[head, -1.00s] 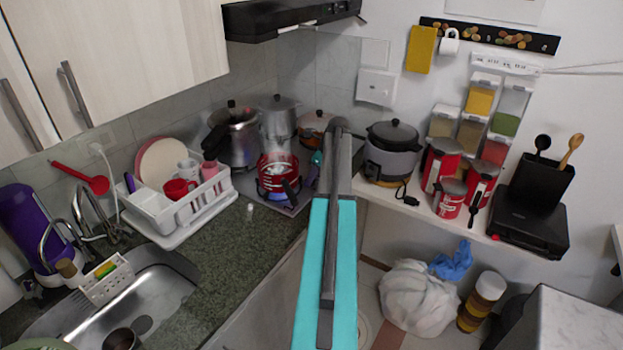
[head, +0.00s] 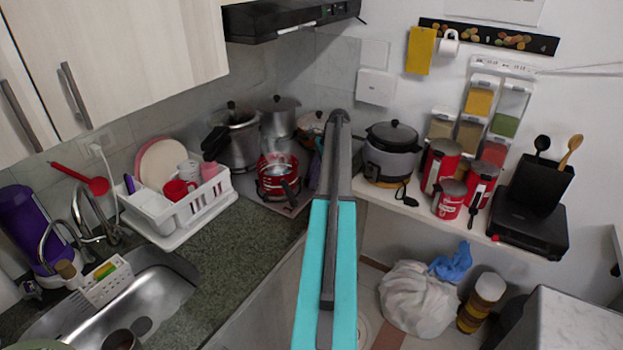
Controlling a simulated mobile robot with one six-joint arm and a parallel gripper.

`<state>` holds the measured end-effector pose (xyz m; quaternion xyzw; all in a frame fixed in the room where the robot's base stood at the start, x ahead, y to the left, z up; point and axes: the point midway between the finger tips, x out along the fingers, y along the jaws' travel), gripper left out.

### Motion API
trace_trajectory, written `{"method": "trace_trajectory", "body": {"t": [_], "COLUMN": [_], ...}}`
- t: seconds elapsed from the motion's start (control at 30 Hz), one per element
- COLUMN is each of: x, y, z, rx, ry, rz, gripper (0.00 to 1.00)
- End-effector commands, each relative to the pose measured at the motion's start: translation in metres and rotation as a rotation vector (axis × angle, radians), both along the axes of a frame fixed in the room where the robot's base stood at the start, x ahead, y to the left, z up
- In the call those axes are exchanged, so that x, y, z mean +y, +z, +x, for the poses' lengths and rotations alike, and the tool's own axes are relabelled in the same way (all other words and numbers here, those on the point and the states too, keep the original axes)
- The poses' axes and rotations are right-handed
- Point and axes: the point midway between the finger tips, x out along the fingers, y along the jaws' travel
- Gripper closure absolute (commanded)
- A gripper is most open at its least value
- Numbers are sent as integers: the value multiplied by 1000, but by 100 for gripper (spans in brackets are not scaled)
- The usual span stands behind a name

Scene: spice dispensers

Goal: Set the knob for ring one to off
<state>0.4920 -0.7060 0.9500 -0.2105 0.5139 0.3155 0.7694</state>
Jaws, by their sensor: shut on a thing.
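My arm rises through the middle of the head view and hides part of the stove. My gripper cannot be made out; it is probably hidden behind the arm. The stove top (head: 300,205) is at the counter's far end, left of my arm. A red pot (head: 277,180) with a dark handle stands at its front. A pressure cooker (head: 238,145), a tall silver pot (head: 278,119) and an orange pot (head: 309,127) stand behind. The ring knobs cannot be made out, so their settings do not show.
A white dish rack (head: 190,207) and a sink (head: 160,290) are at left. A range hood (head: 285,17) hangs above. A shelf (head: 408,205) at right bears a cooker (head: 392,150) and red canisters (head: 450,198). Bags (head: 415,298) lie below.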

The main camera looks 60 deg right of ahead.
Motion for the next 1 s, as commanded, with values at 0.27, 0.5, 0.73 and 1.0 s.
{"method": "trace_trajectory", "body": {"t": [0.27,0.5,0.73,1.0], "x": [1,1,0,-1], "y": [0,0,0,3], "z": [1,1,1,-1], "rx": [-2,-2,-1,-1], "ry": [18,17,15,14], "rz": [-1,0,-1,-1], "gripper": [92,60,51,51]}}
